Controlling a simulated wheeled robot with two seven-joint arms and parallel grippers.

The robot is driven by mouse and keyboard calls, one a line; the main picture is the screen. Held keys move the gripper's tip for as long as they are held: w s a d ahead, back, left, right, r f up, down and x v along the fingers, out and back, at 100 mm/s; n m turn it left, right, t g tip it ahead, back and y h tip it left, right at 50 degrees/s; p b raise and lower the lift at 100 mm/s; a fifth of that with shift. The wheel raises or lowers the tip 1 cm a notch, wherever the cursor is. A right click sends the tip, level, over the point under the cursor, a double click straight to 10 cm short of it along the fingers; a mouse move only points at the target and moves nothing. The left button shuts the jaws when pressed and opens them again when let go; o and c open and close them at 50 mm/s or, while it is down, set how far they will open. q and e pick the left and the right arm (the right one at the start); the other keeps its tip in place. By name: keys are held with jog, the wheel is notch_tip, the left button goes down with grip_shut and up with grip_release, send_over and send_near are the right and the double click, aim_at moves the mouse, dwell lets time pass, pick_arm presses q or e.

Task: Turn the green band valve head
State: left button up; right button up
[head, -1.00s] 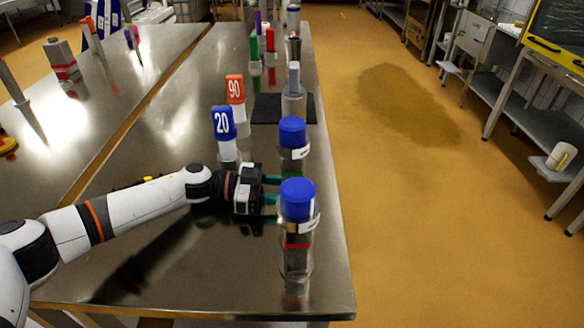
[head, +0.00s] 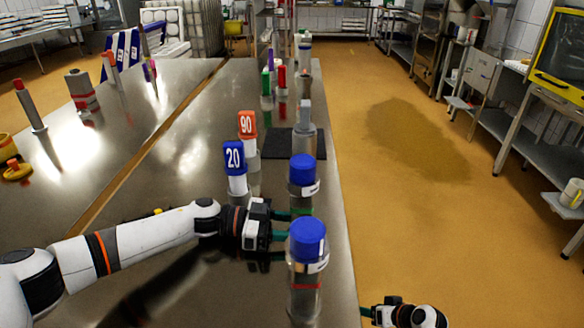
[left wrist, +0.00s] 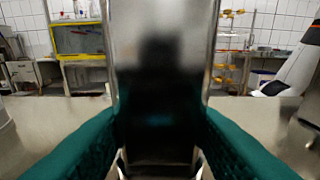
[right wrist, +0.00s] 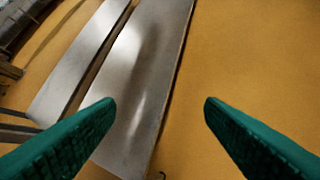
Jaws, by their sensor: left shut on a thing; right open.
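The green band valve (head: 302,210) is a clear cylinder with a blue head (head: 302,168). It stands upright near the table's right edge, its lower part hidden by a nearer valve. My left gripper (head: 290,226) reaches in from the left at its lower body. In the left wrist view, its green fingers close on both sides of a shiny, dark cylinder (left wrist: 160,60). It appears to be the green band valve's body. My right gripper (head: 368,312) is low, right of the table edge, away from the valve. In the right wrist view its fingers (right wrist: 160,104) are wide apart and empty.
A red band valve (head: 305,286) with a blue head stands just in front, close to my left fingers. Blue "20" (head: 235,157) and orange "90" (head: 247,125) markers stand behind to the left. A dark mat (head: 282,145) lies farther back. The floor to the right is clear.

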aim_at(292, 169)
jog(key=w+a+r+n+y, duration=0.2)
jog(key=r+n+y, duration=0.1)
jog(key=r, duration=0.9)
jog(key=w+a+r+n+t+y, duration=0.1)
jog(key=w+a+r+n+y, duration=0.1)
jog(key=r, duration=1)
jog(key=w+a+r+n+y, duration=0.2)
jog(key=r+n+y, duration=0.1)
jog(key=r, duration=0.9)
jog(key=s+a+r+n+g+y, duration=0.2)
jog(key=s+a+r+n+g, duration=0.1)
jog(key=r, duration=0.2)
jog(key=s+a+r+n+g+y, duration=0.2)
jog(key=s+a+r+n, duration=0.15)
jog(key=r, duration=0.25)
jog(key=a, duration=0.3)
jog(key=w+a, duration=0.1)
jog(key=a, duration=0.6)
jog(key=shift+w+a+f, duration=0.1)
jog(key=shift+w+f, duration=0.1)
jog(key=shift+f, duration=0.05)
jog(key=shift+c, duration=0.5)
jog(key=shift+m, duration=0.25)
jog(key=c, duration=0.9)
